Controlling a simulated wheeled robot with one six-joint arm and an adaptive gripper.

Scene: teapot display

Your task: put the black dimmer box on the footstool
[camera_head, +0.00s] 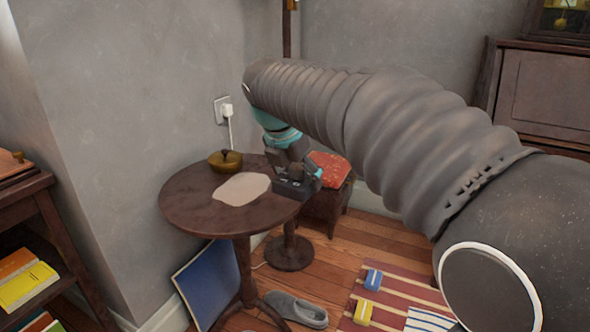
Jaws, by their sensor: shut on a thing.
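My gripper (294,177) is at the right edge of the round wooden table (185,208), shut on the black dimmer box (289,189). The box is small and dark, and the fingers cover part of it. It overlaps the table's right rim in the picture; I cannot tell whether it touches the top. The footstool (330,168) has a red patterned cushion and dark wooden sides. It stands just behind and to the right of the box, partly hidden by my gripper and arm.
A brass ashtray-like bowl (225,161) and a pale flat patch (242,189) are on the table. A white plug (226,110) sits in the wall. A round dark base (289,255), a grey slipper (297,309) and a striped rug (392,300) are on the floor.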

